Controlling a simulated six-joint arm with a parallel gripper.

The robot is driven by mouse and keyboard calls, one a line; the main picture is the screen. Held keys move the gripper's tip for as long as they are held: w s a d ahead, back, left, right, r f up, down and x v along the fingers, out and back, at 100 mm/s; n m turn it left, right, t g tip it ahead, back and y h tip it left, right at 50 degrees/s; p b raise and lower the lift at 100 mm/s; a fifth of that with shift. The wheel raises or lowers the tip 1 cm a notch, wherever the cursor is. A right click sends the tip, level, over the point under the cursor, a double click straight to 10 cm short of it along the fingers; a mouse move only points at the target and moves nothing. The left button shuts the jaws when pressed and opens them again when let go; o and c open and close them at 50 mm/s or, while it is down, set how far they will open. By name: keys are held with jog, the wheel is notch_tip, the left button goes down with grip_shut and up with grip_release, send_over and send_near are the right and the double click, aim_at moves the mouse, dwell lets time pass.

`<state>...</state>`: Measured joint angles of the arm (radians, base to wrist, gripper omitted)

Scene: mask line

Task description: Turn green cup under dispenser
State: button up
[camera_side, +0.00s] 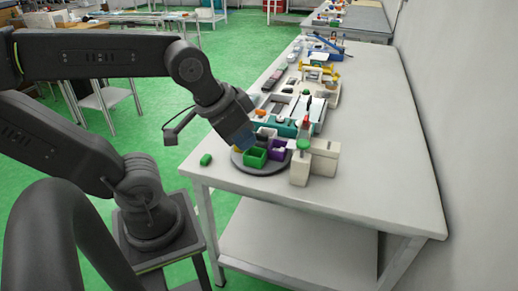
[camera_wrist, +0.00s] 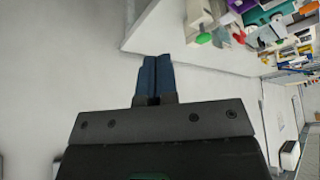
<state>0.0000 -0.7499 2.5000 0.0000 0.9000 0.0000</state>
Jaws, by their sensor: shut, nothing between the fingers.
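In the side view a green square cup (camera_side: 255,157) sits on a round dark turntable (camera_side: 262,170) near the front of the table. A purple cup (camera_side: 278,151) is to its right, and a bit of yellow (camera_side: 236,149) shows to its left. A white dispenser (camera_side: 301,167) with a green top stands at the turntable's right edge; the green cup is not directly beside it. My gripper (camera_side: 242,139) is above the turntable's back left, close to the cups; contact cannot be told. In the wrist view its blue fingers (camera_wrist: 155,62) are together and empty.
Behind the turntable are teal and white fixtures (camera_side: 290,124) and several coloured parts. The table's right side (camera_side: 378,150) is clear. The wrist view shows purple and teal parts (camera_wrist: 262,14) at upper right.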

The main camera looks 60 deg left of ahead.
jog(key=shift+o, duration=0.7)
jog(key=shift+w+a, duration=0.1)
jog(key=o, duration=0.5)
jog(key=shift+m+g+y, duration=0.3)
jog(key=shift+m+g, duration=0.4)
jog(key=shift+m, duration=0.2)
jog(key=w+a, duration=0.1)
jog(key=w, duration=0.1)
jog(key=w+a+r, duration=0.1)
jog(key=w+a, duration=0.1)
jog(key=shift+w+a, duration=0.3)
jog(key=shift+w, duration=0.05)
jog(key=shift+c, duration=0.2)
jog(key=shift+o, duration=0.6)
jog(key=w+a+m+g, duration=0.1)
jog(key=w+a+m, duration=0.1)
jog(key=w+a, duration=0.3)
jog(key=shift+a+g, duration=0.25)
jog(key=shift+g, duration=0.05)
jog(key=m+g, duration=0.3)
jog(key=m, duration=0.2)
send_near(261, 134)
jog(key=f, duration=0.9)
jog(key=shift+s+a+f, duration=0.2)
jog(key=shift+f, duration=0.15)
jog(key=shift+c, duration=0.2)
grip_shut()
